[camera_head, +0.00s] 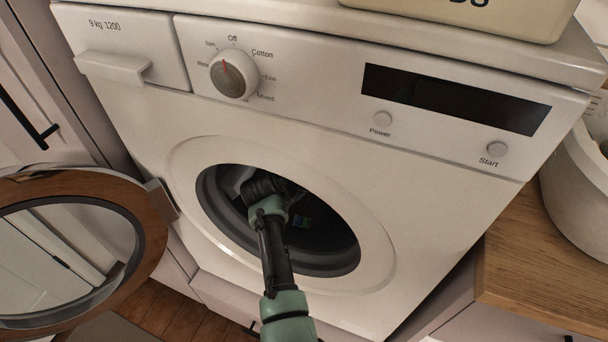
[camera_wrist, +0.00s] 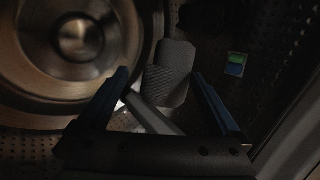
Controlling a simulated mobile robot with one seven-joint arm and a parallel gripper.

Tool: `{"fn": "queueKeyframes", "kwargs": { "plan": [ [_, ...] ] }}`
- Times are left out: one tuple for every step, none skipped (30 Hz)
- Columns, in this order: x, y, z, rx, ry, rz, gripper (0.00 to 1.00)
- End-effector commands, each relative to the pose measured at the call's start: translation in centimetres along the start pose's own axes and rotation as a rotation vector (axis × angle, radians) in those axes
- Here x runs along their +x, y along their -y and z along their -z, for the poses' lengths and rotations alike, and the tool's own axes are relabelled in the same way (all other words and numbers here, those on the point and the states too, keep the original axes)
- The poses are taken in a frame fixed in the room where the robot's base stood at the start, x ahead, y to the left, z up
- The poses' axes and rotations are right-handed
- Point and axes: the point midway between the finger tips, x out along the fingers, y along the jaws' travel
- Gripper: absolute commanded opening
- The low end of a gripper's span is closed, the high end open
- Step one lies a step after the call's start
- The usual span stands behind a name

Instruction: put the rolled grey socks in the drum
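The washing machine's drum (camera_wrist: 285,95) fills the wrist view, dim, with a perforated wall. My gripper (camera_head: 272,188) reaches through the round door opening in the head view. In the wrist view its two dark blue fingers (camera_wrist: 160,74) are spread apart. Beyond and between the fingertips is a grey shape (camera_wrist: 168,82) with a ribbed part, which looks like the rolled grey socks; a gap shows on its left side. A grey bar lies nearer, between the fingers. The dim light hides whether the grey shape rests on the drum.
The round door (camera_head: 150,215) stands open at the left. A small green and blue item (camera_wrist: 235,64) is inside the drum, right of my fingers. A dark shape (camera_wrist: 200,17) is above. The opening's rim (camera_head: 375,262) surrounds my arm. A wooden counter (camera_head: 530,275) stands at the right.

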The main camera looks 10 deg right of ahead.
Motion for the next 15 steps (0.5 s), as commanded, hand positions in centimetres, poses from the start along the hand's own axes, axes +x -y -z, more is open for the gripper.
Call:
{"fn": "queueKeyframes", "kwargs": {
  "plan": [
    [0.0, 0.0, 0.0, 0.0, 0.0, 0.0, 1.0],
    [0.0, 0.0, 0.0, 0.0, 0.0, 0.0, 1.0],
    [0.0, 0.0, 0.0, 0.0, 0.0, 0.0, 1.0],
    [0.0, 0.0, 0.0, 0.0, 0.0, 0.0, 1.0],
    [0.0, 0.0, 0.0, 0.0, 0.0, 0.0, 1.0],
    [-0.1, 0.0, 0.0, 0.0, 0.0, 0.0, 1.0],
    [-0.2, 0.0, 0.0, 0.0, 0.0, 0.0, 1.0],
    [-0.4, 0.0, 0.0, 0.0, 0.0, 0.0, 1.0],
    [-0.7, -0.1, 0.0, 0.0, 0.0, 0.0, 1.0],
    [-0.9, -0.1, 0.0, 0.0, 0.0, 0.0, 1.0],
    [-1.2, -0.1, 0.0, -0.001, -0.001, 0.0, 1.0],
    [-1.7, 0.1, 0.0, -0.001, -0.001, 0.0, 1.0],
    [-2.0, 0.6, 0.0, -0.002, -0.001, 0.002, 1.0],
    [-2.4, 0.9, 0.1, -0.003, -0.001, 0.002, 1.0],
    [-3.0, 1.4, 0.1, -0.003, -0.001, 0.002, 1.0]
  ]
}}
